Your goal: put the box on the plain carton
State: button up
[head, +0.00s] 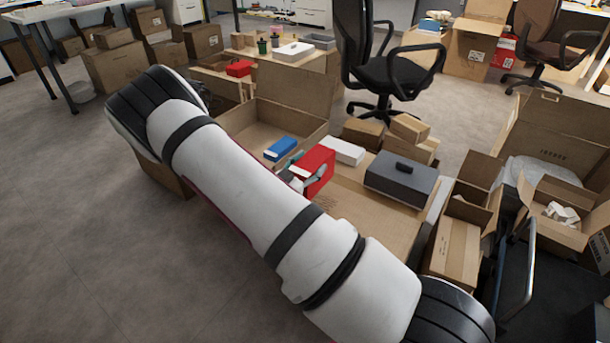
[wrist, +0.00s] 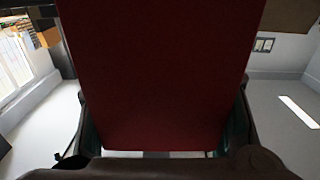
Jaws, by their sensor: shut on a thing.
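A red box (head: 319,161) is at the end of my arm in the head view, near the middle of the picture. My gripper (head: 299,179) is partly hidden by my arm and is shut on the red box. In the wrist view the red box (wrist: 155,75) fills the middle, between the two fingers. A broad brown carton (head: 375,213) lies under and beside the box; my arm hides part of it. I cannot tell whether the box touches the carton, nor whether this carton is the plain one.
A dark grey box (head: 400,181) and a white box (head: 341,151) are close to the right of the red box. Smaller cartons (head: 411,128) and an office chair (head: 385,75) stand behind.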

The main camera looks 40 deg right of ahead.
jog(key=shift+w+d+f+b, duration=0.15)
jog(key=shift+w+b, duration=0.2)
jog(key=shift+w, duration=1.1)
jog(key=shift+f+b, duration=0.95)
jog(key=shift+f, duration=0.7)
jog(key=shift+f, duration=0.2)
jog(key=o, duration=1.9)
jog(key=shift+c, duration=0.2)
